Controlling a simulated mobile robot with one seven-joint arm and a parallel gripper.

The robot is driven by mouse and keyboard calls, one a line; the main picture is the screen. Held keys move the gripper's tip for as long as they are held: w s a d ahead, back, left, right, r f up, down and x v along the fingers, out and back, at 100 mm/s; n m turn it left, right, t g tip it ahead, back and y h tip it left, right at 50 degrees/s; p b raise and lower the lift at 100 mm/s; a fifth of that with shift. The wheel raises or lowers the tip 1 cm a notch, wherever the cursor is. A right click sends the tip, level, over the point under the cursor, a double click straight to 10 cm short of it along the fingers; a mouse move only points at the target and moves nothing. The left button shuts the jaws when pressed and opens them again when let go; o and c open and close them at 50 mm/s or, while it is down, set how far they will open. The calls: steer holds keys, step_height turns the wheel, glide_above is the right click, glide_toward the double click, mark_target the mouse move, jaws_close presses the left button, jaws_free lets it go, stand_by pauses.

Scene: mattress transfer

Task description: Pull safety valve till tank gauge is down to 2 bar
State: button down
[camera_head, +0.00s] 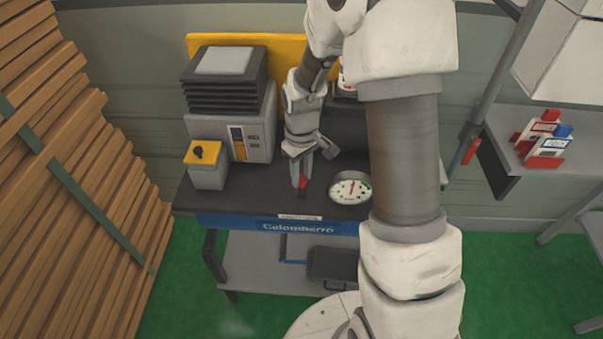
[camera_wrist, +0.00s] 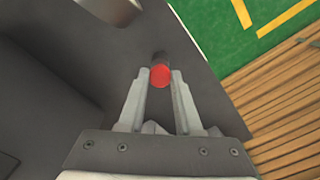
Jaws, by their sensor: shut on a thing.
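The safety valve shows as a small red knob (camera_head: 303,182) on the dark top of the workbench, and it also shows in the wrist view (camera_wrist: 159,76). My gripper (camera_head: 301,177) reaches down over it, and its two fingers (camera_wrist: 160,85) are shut on the knob's sides. The tank gauge (camera_head: 350,188) is a round white dial with a red needle, just right of my gripper in the head view. The needle points roughly upward. The dial's numbers are too small to read. The fingers partly hide the knob in the head view.
A grey machine (camera_head: 229,125) with a dark ribbed top stands at the back left of the bench (camera_head: 245,195). A yellow-topped box (camera_head: 207,168) is in front of it. Stacked planks (camera_head: 75,170) fill the left. A side shelf (camera_head: 500,140) holds small boxes at right.

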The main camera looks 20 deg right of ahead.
mark_target(301, 179)
steer(key=shift+r, duration=0.8)
steer(key=c, duration=0.6)
jaws_free()
steer(key=shift+f, duration=0.1)
step_height(301, 179, up, 18)
steer(key=shift+f+p, duration=0.25)
steer(key=shift+p, duration=0.5)
steer(key=s+r+m+t, duration=0.1)
steer(key=s+r+t, duration=0.1)
steer(key=s, duration=0.4)
steer(key=s+r+m+t, duration=0.1)
steer(key=s+r+m, duration=0.1)
steer(key=s, duration=0.5)
steer(key=s+r+m+t, duration=0.2)
steer(key=s+r, duration=0.2)
steer(key=s, duration=0.2)
steer(key=shift+s+d+t, duration=0.25)
steer(key=shift+s+t, duration=0.05)
steer(key=shift+s, duration=0.05)
